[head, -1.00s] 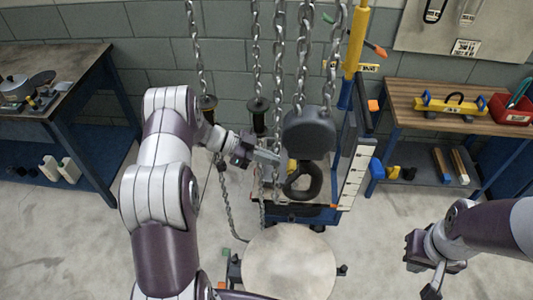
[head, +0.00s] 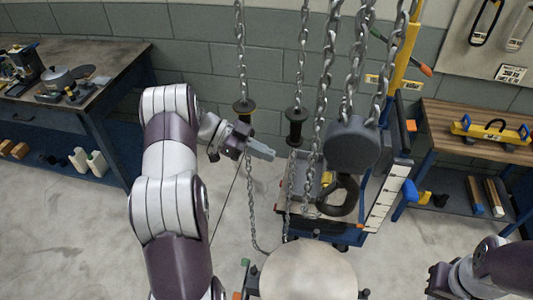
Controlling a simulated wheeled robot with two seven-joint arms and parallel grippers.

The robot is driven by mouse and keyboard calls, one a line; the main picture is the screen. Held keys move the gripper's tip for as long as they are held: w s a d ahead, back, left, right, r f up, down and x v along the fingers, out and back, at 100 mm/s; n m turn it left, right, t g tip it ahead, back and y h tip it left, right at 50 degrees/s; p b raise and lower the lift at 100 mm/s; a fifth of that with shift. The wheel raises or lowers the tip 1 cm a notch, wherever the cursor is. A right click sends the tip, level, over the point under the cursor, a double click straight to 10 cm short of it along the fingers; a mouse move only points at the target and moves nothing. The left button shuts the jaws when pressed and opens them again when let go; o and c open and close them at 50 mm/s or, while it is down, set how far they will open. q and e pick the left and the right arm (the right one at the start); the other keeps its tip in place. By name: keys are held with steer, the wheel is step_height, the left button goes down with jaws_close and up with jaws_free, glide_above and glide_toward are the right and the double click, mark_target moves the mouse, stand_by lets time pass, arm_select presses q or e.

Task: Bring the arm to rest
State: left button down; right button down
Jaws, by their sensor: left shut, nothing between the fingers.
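My left arm (head: 165,200) comes up from the bottom left and bends over at the top. Its gripper (head: 262,151) points right, with the fingers together and nothing between them. It is in front of the hanging chains, left of the black hook block (head: 351,145); whether it touches a chain I cannot tell. My right arm (head: 505,268) shows at the lower right corner. Its gripper (head: 438,282) is cut by the frame's lower edge, and its fingers do not show clearly.
Several chains (head: 327,75) hang in the middle, two with black handles (head: 295,122). A blue trolley (head: 350,236) stands behind the hook. A round pale top (head: 308,272) is below. Workbenches stand left (head: 115,62) and right (head: 450,112).

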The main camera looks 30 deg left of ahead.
arm_select(q)
steer(key=w+a+f+n+t+y, duration=0.3)
steer(key=a+n+y, duration=0.2)
steer(key=y, duration=0.1)
steer(key=w+a+f+n+t+y, duration=0.2)
steer(key=a+n+t+y, duration=0.1)
steer(key=a+n+y, duration=0.3)
steer(key=s+d+n+g+y+b, duration=0.1)
steer(key=s+d+n+g+y, duration=0.45)
steer(key=s, duration=0.85)
steer(key=s+d+r+g+h, duration=0.1)
steer(key=s+d+r+h, duration=0.1)
steer(key=s+d, duration=0.3)
steer(key=s+d+r+m+g+h, duration=0.1)
steer(key=s+d, duration=0.4)
steer(key=d, duration=0.5)
steer(key=shift+d+r+h+b, duration=0.25)
steer(key=shift+r+h, duration=0.2)
steer(key=shift+h, duration=0.3)
steer(key=shift+m, duration=0.25)
